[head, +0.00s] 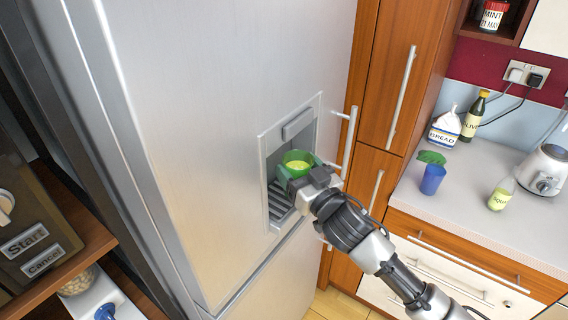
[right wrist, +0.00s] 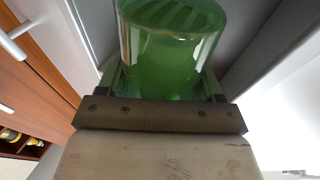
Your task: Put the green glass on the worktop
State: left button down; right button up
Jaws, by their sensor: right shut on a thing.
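The green glass (head: 297,160) is in the recess of the fridge's dispenser, with something pale yellow-green inside it. My right gripper (head: 300,178) is shut on the glass and holds it upright, as far as I can tell. In the right wrist view the glass (right wrist: 172,48) stands between the two fingers (right wrist: 165,85). The grey worktop (head: 470,195) is to the right of the fridge. My left gripper is not in view.
The worktop holds a blue cup (head: 432,180), a green leafy thing (head: 431,157), a squash bottle (head: 501,194), a blender base (head: 543,171), a bread bag (head: 445,128) and an olive oil bottle (head: 473,117). The worktop's front is clear.

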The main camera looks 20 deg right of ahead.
jog(key=w+f, duration=0.1)
jog(key=w+a+f+p, duration=0.1)
jog(key=w, duration=0.1)
jog(key=w+f, duration=0.1)
jog(key=w, duration=0.1)
jog(key=shift+w+a, duration=0.1)
jog(key=shift+a, duration=0.15)
jog(key=shift+f, duration=0.15)
jog(key=o, duration=1.2)
